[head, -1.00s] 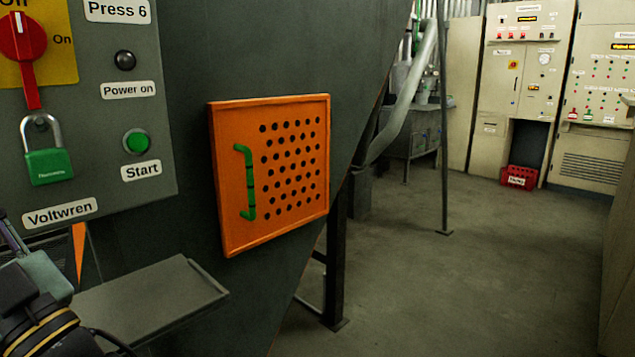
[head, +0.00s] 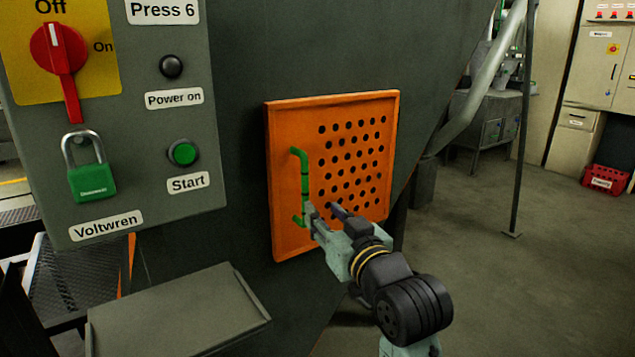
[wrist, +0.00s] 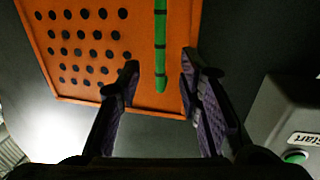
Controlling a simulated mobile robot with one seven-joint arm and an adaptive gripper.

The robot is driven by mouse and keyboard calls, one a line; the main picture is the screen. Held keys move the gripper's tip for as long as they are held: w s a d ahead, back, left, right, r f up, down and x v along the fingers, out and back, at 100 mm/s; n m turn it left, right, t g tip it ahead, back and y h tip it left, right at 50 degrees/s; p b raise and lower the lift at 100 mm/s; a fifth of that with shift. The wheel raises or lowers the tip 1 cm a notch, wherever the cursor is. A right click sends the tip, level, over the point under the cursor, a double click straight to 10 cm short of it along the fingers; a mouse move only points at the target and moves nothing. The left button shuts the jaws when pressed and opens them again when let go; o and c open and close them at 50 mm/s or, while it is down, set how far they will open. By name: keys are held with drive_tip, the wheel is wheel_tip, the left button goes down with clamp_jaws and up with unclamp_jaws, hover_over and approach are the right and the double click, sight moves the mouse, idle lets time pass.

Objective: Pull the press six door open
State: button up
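The press six door (head: 285,172) is an orange perforated panel on the dark sloping wall of the press, and it looks closed. Its green vertical handle (head: 304,172) is on the door's left side. My gripper (head: 322,208) is at the lower part of the handle, in front of the door. In the wrist view the door (wrist: 75,45) fills the upper left, and the handle (wrist: 160,55) comes down between the two dark fingers of my gripper (wrist: 161,75). The fingers are apart, with a gap on each side of the handle.
A grey control panel (head: 120,140) stands left of the door, with a red switch (head: 60,50), green padlock (head: 92,180) and green start button (head: 183,153). A grey shelf (head: 175,310) juts out below it. A thin post (head: 525,120) stands right; the floor (head: 480,290) there is clear.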

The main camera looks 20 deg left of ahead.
sight(306, 194)
drive_tip(key=p+x, duration=0.2)
drive_tip(key=x, duration=0.8)
drive_tip(key=shift+w+a+p, duration=0.15)
drive_tip(key=shift+p, duration=0.15)
drive_tip(key=shift+c, duration=0.2)
clamp_jaws()
